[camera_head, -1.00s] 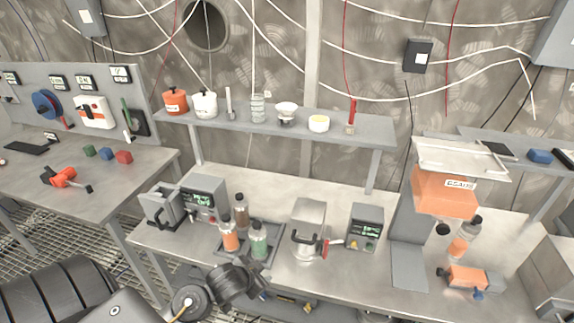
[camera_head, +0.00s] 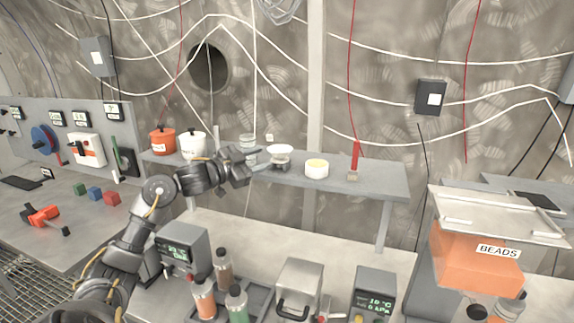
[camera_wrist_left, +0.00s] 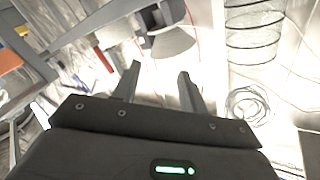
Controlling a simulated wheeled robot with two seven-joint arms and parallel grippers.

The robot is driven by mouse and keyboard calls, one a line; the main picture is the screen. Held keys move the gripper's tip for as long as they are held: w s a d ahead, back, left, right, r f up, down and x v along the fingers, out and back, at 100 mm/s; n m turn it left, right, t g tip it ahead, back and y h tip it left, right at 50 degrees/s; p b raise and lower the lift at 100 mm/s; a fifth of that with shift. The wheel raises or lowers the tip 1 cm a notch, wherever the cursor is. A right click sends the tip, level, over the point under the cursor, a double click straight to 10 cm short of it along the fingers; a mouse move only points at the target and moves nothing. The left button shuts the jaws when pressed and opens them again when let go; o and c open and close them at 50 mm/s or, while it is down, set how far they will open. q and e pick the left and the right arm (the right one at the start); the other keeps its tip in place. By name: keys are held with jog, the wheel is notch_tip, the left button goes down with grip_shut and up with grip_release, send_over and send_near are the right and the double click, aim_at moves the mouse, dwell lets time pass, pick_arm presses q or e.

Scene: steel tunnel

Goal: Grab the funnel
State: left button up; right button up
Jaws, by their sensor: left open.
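The white funnel (camera_head: 279,150) sits on a small grey holder (camera_head: 280,163) on the wall shelf. In the left wrist view a grey cone shape, likely the funnel (camera_wrist_left: 173,43), lies ahead of the fingertips, beside a dark bracket. My left gripper (camera_head: 258,159) is at shelf height, just left of the funnel, its fingers pointing at it. It also shows in the left wrist view (camera_wrist_left: 160,72), where the fingers are apart with nothing between them. Whether a finger touches the funnel or holder cannot be told. My right gripper is not in view.
On the shelf (camera_head: 375,182), a coiled glass jar (camera_head: 247,141) stands behind my gripper; orange (camera_head: 162,142) and white (camera_head: 193,146) pots stand left. Bottles and devices crowd the bench below.

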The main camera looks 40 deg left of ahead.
aim_at(285, 154)
pick_arm(q)
jog(key=w+p, duration=0.1)
jog(key=w, duration=0.1)
jog(key=w+p, duration=0.1)
jog(key=w, duration=0.1)
jog(key=shift+d+r, duration=0.15)
jog(key=shift+d, duration=0.05)
jog(key=shift+w+d, duration=0.15)
jog(key=shift+w, duration=0.15)
jog(key=w+p, duration=0.1)
jog(key=w, duration=0.1)
jog(key=w+d+p, duration=0.1)
jog(key=w+p, duration=0.1)
jog(key=shift+w+d, duration=0.15)
jog(key=shift+w, duration=0.1)
jog(key=shift+w+d+p, duration=0.1)
jog(key=shift+w+p, duration=0.15)
jog(key=shift+p, duration=0.05)
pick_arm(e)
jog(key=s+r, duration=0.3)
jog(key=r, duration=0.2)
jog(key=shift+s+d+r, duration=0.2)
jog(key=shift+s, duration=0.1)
pick_arm(q)
jog(key=shift+s, duration=0.1)
jog(key=shift+c, duration=0.2)
